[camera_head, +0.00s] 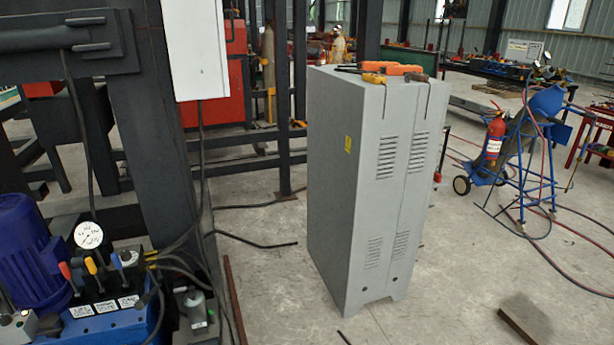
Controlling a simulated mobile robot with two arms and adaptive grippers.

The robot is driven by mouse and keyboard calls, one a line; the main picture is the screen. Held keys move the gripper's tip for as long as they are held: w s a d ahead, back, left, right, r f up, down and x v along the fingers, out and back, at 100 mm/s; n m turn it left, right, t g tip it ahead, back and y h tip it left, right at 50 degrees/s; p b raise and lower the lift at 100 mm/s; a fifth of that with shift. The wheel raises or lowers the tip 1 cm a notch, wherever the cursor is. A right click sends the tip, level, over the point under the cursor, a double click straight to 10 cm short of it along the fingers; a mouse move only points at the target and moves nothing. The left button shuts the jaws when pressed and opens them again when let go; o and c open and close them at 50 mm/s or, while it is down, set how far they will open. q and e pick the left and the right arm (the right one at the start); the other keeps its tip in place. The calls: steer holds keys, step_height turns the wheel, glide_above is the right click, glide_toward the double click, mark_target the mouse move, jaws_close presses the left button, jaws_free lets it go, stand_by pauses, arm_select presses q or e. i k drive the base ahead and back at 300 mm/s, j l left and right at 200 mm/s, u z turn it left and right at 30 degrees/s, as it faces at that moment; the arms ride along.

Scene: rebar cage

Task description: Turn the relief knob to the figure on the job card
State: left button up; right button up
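A hydraulic unit stands at the lower left, with a blue motor (28,255) and a blue block (105,322). A round white dial gauge (88,235) stands upright on it; its reading is too small to tell. Small levers with red, yellow and blue handles (91,266) stand behind white labels (105,306). Grey metal fittings (196,308) sit right of the block. I cannot tell which part is the relief knob. I cannot pick out a job card. Neither of my grippers is in view.
A tall grey cabinet (360,190) stands in the middle, with orange-handled tools (400,70) on top. A dark steel frame (150,140) and hanging cables rise beside the unit. A blue cart (535,140) with a red extinguisher (494,138) and hoses stands right. Concrete floor (455,270) is partly clear.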

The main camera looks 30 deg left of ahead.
mark_target(125, 256)
steer(key=i+l+z, duration=0.1)
steer(key=i+z, duration=0.3)
steer(key=i, duration=0.45)
steer(key=i+u, duration=0.2)
steer(key=u, duration=0.15)
steer(key=i+u, duration=0.2)
steer(key=u, duration=0.15)
steer(key=i+l+u, duration=0.15)
steer(key=u, duration=0.15)
steer(key=i+u, duration=0.15)
steer(key=u, duration=0.35)
steer(key=i+u, duration=0.15)
steer(key=u, duration=0.3)
steer(key=i+l+u, duration=0.1)
steer(key=u, duration=0.4)
steer(key=i+l+u, duration=0.1)
steer(key=l+u, duration=0.15)
steer(key=u, duration=0.25)
steer(key=l+u, duration=0.15)
steer(key=u, duration=0.35)
steer(key=i+l, duration=0.05)
